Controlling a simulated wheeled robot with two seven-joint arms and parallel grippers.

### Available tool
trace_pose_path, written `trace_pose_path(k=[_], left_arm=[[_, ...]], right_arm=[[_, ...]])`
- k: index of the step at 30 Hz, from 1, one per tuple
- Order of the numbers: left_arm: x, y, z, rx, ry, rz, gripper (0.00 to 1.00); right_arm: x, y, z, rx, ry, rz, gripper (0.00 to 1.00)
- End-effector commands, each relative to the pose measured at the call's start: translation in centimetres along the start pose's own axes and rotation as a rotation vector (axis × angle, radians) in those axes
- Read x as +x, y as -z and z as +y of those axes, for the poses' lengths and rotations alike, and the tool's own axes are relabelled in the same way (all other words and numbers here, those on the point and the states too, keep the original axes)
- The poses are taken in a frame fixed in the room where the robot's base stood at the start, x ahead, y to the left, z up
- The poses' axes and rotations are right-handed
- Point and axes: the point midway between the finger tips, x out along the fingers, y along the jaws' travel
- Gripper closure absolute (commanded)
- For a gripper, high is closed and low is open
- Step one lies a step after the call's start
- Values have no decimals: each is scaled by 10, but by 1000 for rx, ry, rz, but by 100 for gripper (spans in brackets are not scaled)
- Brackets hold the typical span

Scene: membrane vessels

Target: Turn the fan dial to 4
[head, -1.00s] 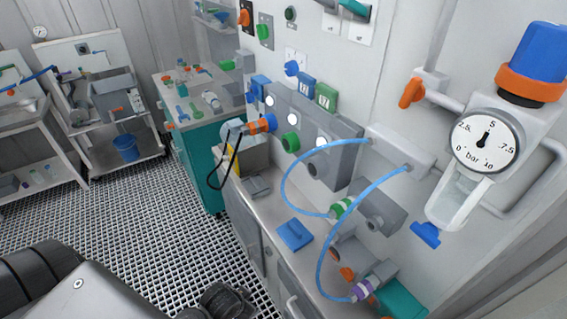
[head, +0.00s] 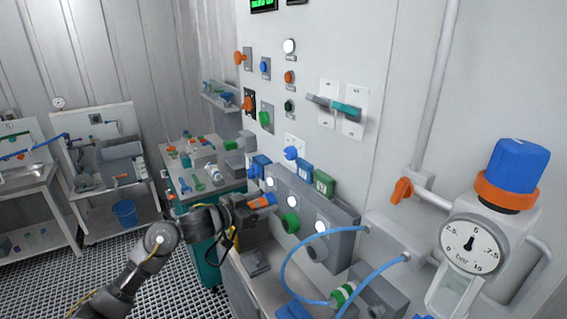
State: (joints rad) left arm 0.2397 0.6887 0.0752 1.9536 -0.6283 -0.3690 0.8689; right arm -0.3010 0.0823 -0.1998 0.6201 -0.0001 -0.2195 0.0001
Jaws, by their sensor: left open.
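I cannot read a label that marks the fan dial. A blue knob (head: 291,152) on a white marked plate on the wall, above the grey panel, is one possible dial; its setting is too small to read. My left gripper (head: 268,201) is open, below and left of that knob and apart from it. It overlaps an orange fitting (head: 261,203) in the picture; I cannot tell whether they touch. My left arm comes in from the lower left and hides part of the bench. My right gripper is not in view.
The grey panel (head: 345,212) carries lit white buttons and a green knob (head: 290,222). Blue hoses (head: 375,272) arch over the bench at the front. A pressure gauge (head: 473,245) with a blue cap (head: 519,165) stands out at right. Orange and green wall knobs sit higher up.

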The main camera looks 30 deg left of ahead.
Motion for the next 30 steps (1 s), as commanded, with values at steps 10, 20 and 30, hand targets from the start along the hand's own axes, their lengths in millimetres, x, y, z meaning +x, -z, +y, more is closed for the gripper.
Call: trace_pose_path(k=[10,20,30], left_arm=[[-16,108,-46,-61,-175,137,41],[7,116,-42,-68,-179,139,41],[67,125,-31,-66,-177,138,41]], right_arm=[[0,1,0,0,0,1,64],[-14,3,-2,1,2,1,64],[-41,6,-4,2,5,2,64]])
